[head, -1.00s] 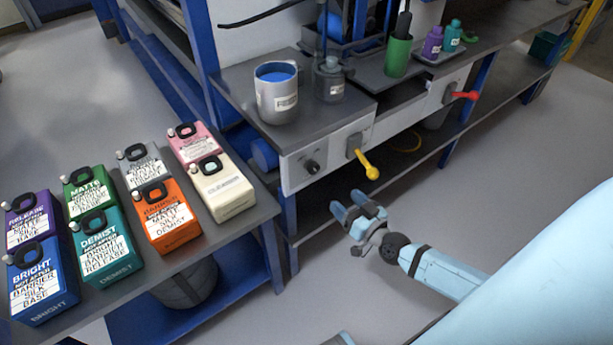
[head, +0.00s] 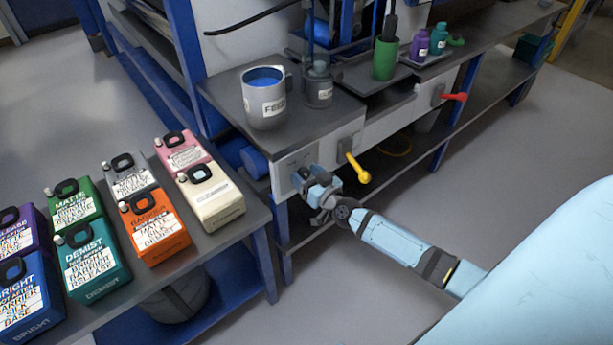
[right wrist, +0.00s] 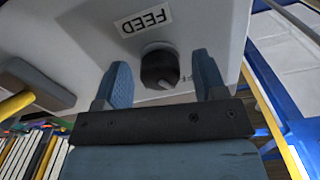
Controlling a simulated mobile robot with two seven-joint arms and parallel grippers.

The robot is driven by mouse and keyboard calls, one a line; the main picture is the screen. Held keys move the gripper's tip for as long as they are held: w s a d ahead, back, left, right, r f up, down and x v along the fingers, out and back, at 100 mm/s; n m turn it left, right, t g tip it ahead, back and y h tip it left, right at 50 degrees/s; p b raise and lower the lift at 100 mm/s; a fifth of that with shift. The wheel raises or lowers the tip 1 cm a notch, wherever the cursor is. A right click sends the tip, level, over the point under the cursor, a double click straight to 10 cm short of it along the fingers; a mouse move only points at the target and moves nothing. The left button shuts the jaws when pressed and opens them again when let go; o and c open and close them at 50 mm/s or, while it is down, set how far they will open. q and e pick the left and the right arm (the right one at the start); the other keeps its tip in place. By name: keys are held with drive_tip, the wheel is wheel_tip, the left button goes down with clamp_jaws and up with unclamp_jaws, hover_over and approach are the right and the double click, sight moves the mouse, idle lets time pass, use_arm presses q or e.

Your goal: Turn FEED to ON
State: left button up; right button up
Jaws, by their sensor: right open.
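The FEED knob (right wrist: 160,68) is a round black dial on the pale front panel, below a white FEED label (right wrist: 143,21) in the right wrist view. My right gripper (right wrist: 162,80) is open, with one blue finger on each side of the knob. Whether the fingers touch it cannot be told. In the head view my right gripper (head: 310,184) is at the panel's left part and hides most of the knob. No ON mark is readable. My left gripper is not in view.
A yellow lever (head: 356,169) sits just right of my right gripper and also shows in the right wrist view (right wrist: 16,104). A red lever (head: 455,97) is farther right. A mug (head: 265,98) stands on the bench above. Several coloured jugs stand on the left table (head: 215,245).

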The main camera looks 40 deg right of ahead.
drive_tip(key=c, duration=0.9)
drive_tip(key=shift+m, duration=0.3)
drive_tip(key=m, duration=1.1)
drive_tip(key=shift+b, duration=0.4)
drive_tip(key=shift+m, duration=0.3)
drive_tip(key=o, duration=0.9)
